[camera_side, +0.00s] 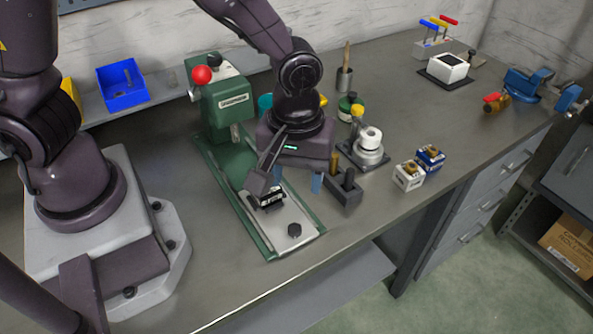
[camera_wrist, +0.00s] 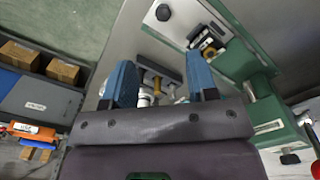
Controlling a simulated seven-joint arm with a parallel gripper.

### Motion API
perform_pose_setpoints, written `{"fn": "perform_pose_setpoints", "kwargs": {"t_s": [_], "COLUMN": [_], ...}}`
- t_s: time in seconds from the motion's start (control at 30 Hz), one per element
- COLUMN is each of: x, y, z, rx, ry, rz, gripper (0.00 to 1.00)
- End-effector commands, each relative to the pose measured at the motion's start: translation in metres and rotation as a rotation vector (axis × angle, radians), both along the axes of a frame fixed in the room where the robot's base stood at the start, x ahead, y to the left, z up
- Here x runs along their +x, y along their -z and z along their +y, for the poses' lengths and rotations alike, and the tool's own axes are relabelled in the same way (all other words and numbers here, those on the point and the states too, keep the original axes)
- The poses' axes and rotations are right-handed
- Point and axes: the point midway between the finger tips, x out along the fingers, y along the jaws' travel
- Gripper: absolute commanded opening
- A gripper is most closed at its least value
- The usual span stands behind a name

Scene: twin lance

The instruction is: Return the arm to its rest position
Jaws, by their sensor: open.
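My gripper (camera_side: 296,186) hangs over the bench beside the green press (camera_side: 222,110), with its blue fingers pointing down. The fingers are apart and nothing is visible between them. In the wrist view my gripper (camera_wrist: 160,72) shows two spread blue fingers, with a dark holder (camera_wrist: 160,72) on the bench beyond them. In the side view the gripper is above the right edge of the press's base plate (camera_side: 310,222), just left of that dark holder (camera_side: 345,190). Part of the press is hidden behind my arm.
A dark fixture (camera_side: 270,203) and a black knob (camera_side: 294,230) sit on the press plate. A white-topped device (camera_side: 369,140) and two small boxes (camera_side: 408,176) (camera_side: 430,156) stand right of the gripper. A blue bin (camera_side: 122,88) is at the back left.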

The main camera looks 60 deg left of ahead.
Motion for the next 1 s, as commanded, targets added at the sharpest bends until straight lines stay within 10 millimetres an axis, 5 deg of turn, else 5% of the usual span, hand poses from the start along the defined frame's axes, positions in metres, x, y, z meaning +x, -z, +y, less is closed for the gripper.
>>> {"fn": "perform_pose_setpoints", "kwargs": {"t_s": [0.17, 0.37, 0.7, 1.0], "x": [-0.001, -0.02, -0.044, -0.076], "y": [0.0, -0.004, -0.084, -0.155], "z": [0.0, 0.005, 0.045, 0.104], "rx": [0.002, 0.011, -0.052, 0.083], "ry": [0.054, 0.338, 0.778, 0.908], "rz": [0.005, 0.064, -0.062, -0.315], "gripper": [0.53, 0.53, 0.53, 0.53]}}
